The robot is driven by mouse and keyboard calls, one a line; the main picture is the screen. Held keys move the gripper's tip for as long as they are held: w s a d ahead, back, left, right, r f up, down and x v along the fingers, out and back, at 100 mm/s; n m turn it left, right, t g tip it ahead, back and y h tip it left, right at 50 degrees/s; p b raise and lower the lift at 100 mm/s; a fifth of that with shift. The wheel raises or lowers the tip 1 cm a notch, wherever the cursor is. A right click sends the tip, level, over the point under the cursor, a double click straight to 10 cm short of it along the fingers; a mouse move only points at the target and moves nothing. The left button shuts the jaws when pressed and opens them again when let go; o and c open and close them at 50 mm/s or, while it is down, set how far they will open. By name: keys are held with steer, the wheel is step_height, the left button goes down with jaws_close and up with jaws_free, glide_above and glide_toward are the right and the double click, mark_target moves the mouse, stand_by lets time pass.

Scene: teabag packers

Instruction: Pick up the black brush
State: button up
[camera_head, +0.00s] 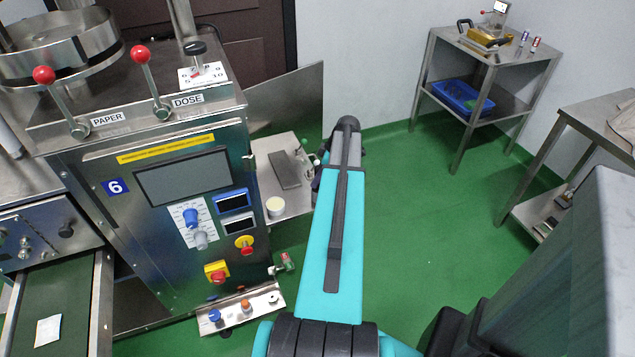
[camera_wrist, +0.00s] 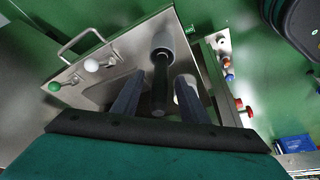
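In the wrist view the black brush (camera_wrist: 159,90) stands on end, its dark handle pointing towards the camera and a wider grey, round part at its far end over a metal surface. My gripper (camera_wrist: 159,76) is open, with one finger on each side of the handle. A gap shows between each finger and the handle, so it does not look gripped. In the head view my arm covers the gripper, and I cannot make out the brush there.
A steel shelf (camera_head: 296,205) with a dark slab (camera_head: 284,169) and a cream round pot (camera_head: 275,207) adjoins the packing machine (camera_head: 130,235). In the wrist view, levers with green (camera_wrist: 54,87) and white (camera_wrist: 91,65) knobs stand left of the brush.

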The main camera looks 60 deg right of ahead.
steer(key=shift+w+f, duration=0.2)
steer(key=shift+f, duration=0.35)
jaws_close()
